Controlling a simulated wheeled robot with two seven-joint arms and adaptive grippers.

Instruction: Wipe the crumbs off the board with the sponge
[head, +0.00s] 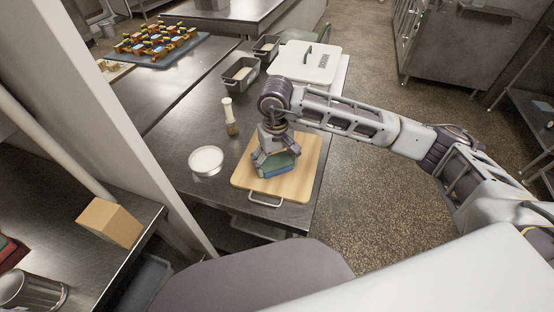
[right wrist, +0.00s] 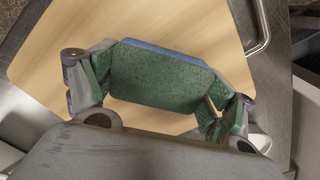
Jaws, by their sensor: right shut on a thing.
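The wooden board (head: 300,182) lies on the steel table, with a metal handle on its near side. My right gripper (head: 275,165) is over the board and shut on the sponge (head: 279,171), which has a green face and a blue layer. In the right wrist view the sponge (right wrist: 160,78) sits between the two fingers, above or against the board (right wrist: 55,50); I cannot tell whether it touches. No crumbs can be made out on the visible part of the board. My left gripper is not in view.
A white bowl (head: 206,160) and a brush (head: 230,117) stand left of the board. Loaf tins (head: 240,74) and a white lidded box (head: 306,64) stand behind it. A pale post (head: 110,100) rises at the left. A cardboard box (head: 109,222) is on the left counter.

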